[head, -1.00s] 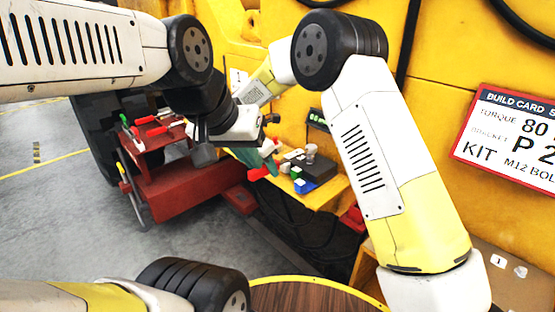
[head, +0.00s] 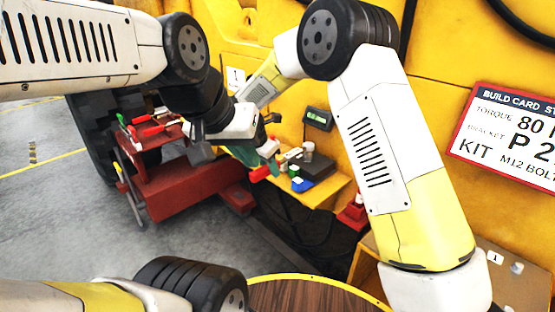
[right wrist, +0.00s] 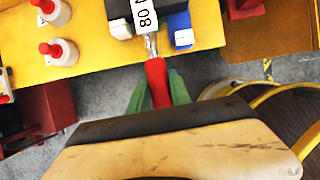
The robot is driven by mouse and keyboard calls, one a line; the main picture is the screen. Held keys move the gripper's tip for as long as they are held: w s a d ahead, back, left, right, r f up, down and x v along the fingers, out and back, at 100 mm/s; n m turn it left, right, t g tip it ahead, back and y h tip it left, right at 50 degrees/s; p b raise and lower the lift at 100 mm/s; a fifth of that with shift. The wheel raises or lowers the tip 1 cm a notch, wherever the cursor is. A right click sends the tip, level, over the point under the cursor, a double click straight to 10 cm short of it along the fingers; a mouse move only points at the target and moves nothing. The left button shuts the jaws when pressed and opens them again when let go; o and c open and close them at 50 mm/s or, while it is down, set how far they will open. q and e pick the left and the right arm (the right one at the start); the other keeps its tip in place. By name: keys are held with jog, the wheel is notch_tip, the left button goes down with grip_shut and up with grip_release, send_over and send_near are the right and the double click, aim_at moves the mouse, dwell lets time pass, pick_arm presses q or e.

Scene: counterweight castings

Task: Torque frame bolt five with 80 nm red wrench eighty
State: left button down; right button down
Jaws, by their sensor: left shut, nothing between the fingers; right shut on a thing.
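The red-handled wrench (right wrist: 157,82) is in my right gripper (right wrist: 156,92), whose green fingers are shut around the handle. Its silver shaft points up the right wrist view to a dark block with a white "80" label (right wrist: 145,12); whether block and wrench are joined I cannot tell. In the head view the red handle (head: 259,174) shows beside the green fingers (head: 244,155), at the front edge of the yellow bench. I cannot make out frame bolt five.
The yellow bench (head: 330,191) holds a dark tray (head: 318,166), a small display (head: 318,118) and a blue block (head: 302,185). Red-topped white bottles (right wrist: 58,51) stand on yellow in the wrist view. A red cart (head: 185,190) stands left. A build card (head: 510,135) hangs right.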

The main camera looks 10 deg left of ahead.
jog(key=shift+s+d, duration=0.2)
jog(key=shift+d, duration=0.15)
dwell(0.4)
